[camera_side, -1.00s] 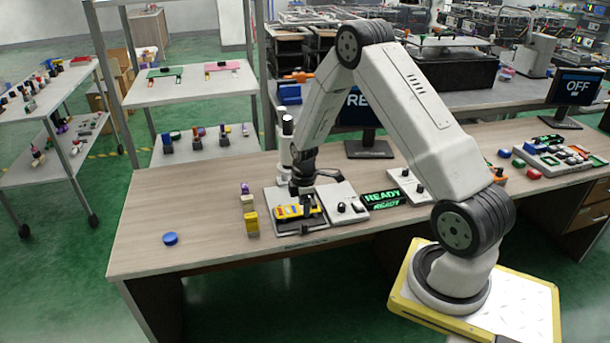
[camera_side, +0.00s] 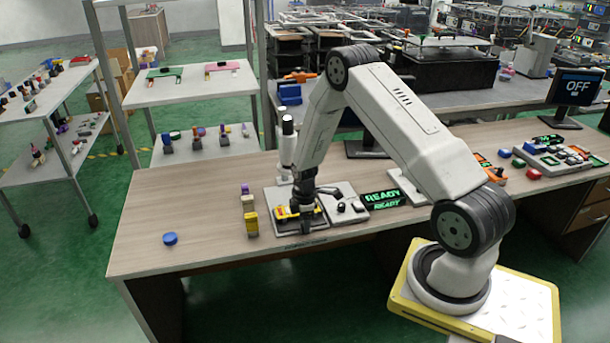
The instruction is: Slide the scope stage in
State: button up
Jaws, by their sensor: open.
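The scope fixture has a grey base plate (camera_side: 284,233) on the bench and a white upright column (camera_side: 287,140) with a dark top band. Its yellow and black stage (camera_side: 283,213) sits low on the plate, in front of the column. My gripper (camera_side: 305,218) points down over the right part of the stage, with its jaws open. The gripper hides that part of the stage. At this size I cannot tell whether the fingers touch it.
A grey panel with black knobs (camera_side: 343,204) stands just right of the fixture, beside a green READY display (camera_side: 383,199). Yellow and purple blocks (camera_side: 250,219) stand to the left. A blue disc (camera_side: 170,239) lies farther left, with clear bench around it.

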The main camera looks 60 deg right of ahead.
jog(key=shift+f, duration=0.9)
grip_shut()
dwell(0.9)
